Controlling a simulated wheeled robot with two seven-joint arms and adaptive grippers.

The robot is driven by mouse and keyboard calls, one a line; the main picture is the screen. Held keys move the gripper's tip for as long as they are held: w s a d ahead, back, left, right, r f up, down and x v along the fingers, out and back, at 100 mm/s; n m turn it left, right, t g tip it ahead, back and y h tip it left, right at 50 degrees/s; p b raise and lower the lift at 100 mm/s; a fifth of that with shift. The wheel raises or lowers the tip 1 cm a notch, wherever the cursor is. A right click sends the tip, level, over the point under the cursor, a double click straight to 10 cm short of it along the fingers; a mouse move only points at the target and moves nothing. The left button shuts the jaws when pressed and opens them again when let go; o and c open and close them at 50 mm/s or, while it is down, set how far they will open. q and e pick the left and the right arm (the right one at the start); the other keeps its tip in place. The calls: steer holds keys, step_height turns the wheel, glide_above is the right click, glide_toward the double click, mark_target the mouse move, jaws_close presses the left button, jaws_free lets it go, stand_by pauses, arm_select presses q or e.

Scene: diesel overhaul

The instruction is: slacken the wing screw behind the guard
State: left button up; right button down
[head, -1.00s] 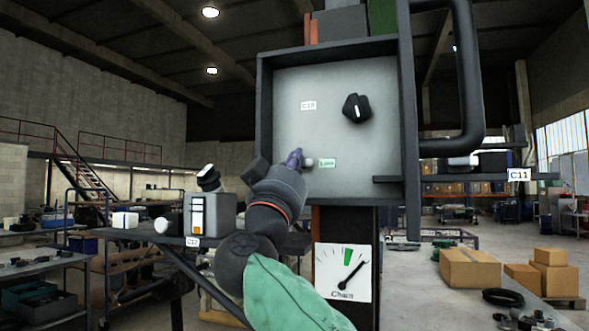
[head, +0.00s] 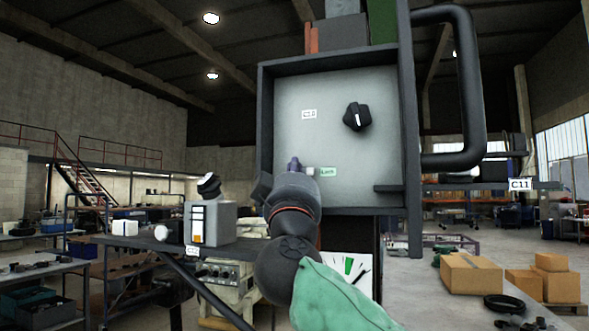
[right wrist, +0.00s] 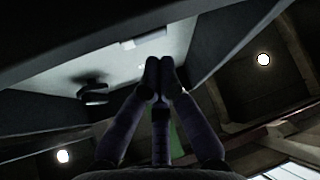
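I cannot make out a wing screw for sure. A short pale stub (head: 310,171) sticks out beside the green "Lock" label (head: 328,171) on the grey panel (head: 310,95) of a dark open-fronted box. My right gripper (head: 296,163) is just left of the stub at the panel, overlapping it in view; contact is unclear. In the right wrist view its fingertips (right wrist: 161,65) are together, and nothing shows between them. A black knob (head: 357,116) with a white mark sits higher on the panel, and also shows in the right wrist view (right wrist: 94,91). My left gripper is not in view.
The box's dark side wall (head: 265,115) and a thick black pipe handle (head: 470,85) flank the panel. A dark ledge (head: 397,188) juts at lower right. A grey unit (head: 210,222) stands on a shelf at left.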

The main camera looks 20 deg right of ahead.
steer(key=n+y+p, duration=0.5)
steer(key=n, duration=0.2)
steer(key=shift+g, duration=0.4)
steer(key=c, duration=1.1)
jaws_free()
